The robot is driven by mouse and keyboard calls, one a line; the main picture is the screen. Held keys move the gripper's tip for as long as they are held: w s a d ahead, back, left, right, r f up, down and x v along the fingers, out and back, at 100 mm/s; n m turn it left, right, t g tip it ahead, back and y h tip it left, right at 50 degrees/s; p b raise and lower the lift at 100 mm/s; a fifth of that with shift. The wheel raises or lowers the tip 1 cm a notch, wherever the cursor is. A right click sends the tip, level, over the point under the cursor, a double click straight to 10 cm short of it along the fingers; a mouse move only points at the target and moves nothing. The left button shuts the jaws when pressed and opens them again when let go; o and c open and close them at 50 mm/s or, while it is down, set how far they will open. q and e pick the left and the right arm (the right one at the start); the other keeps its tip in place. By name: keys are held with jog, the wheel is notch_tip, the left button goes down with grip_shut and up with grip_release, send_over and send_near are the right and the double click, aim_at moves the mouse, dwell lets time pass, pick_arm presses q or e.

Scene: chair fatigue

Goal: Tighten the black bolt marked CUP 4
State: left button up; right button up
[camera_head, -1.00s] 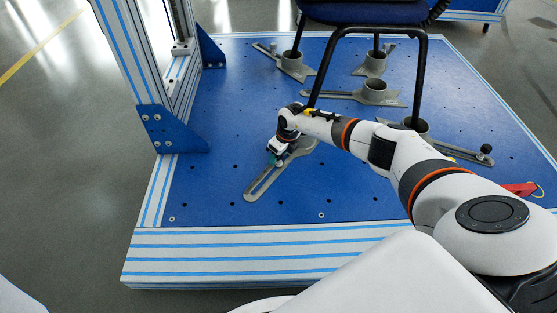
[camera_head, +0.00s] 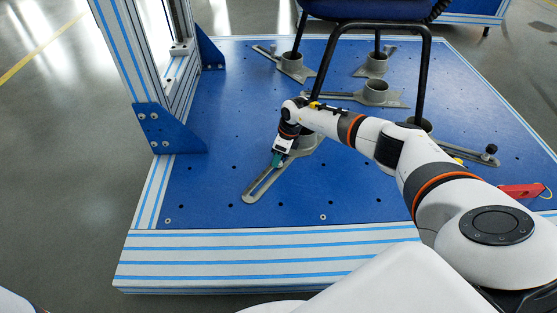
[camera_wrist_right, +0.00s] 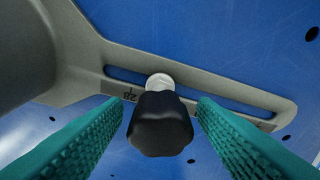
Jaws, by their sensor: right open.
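The black bolt (camera_wrist_right: 160,125) is a knob on a silver shank standing in the slot of a grey bracket (camera_wrist_right: 215,82). A small dark marking beside the slot is partly hidden and I cannot read it fully. My right gripper (camera_wrist_right: 160,106) is open, with one green ridged finger on each side of the knob and a gap visible at both sides. In the head view my right gripper (camera_head: 278,158) is low over the slotted bracket (camera_head: 262,186), and the knob is hidden there. My left gripper is not in view.
The bracket lies on a blue board (camera_head: 215,195) with holes. Several other grey cups, one here (camera_head: 376,90), stand around the chair's black legs (camera_head: 421,80). Another black knob (camera_head: 491,149) is at the right. A blue corner plate (camera_head: 170,130) and frame post stand at the left.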

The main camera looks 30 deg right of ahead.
jog(key=shift+f+n+b, duration=0.2)
jog(key=shift+n+b, duration=0.6)
jog(key=shift+b, duration=0.3)
jog(key=shift+n+g+b, duration=0.3)
jog(key=shift+n+b, duration=0.55)
jog(key=shift+n, duration=0.05)
jog(key=shift+r+n+y, duration=0.2)
jog(key=shift+n+y, duration=0.1)
jog(key=shift+f+n+b, duration=0.15)
jog(key=shift+n+b, duration=0.35)
jog(key=shift+b, duration=0.4)
jog(key=shift+n+g+b, duration=0.4)
jog(key=shift+n+b, duration=0.7)
jog(key=shift+n, duration=0.4)
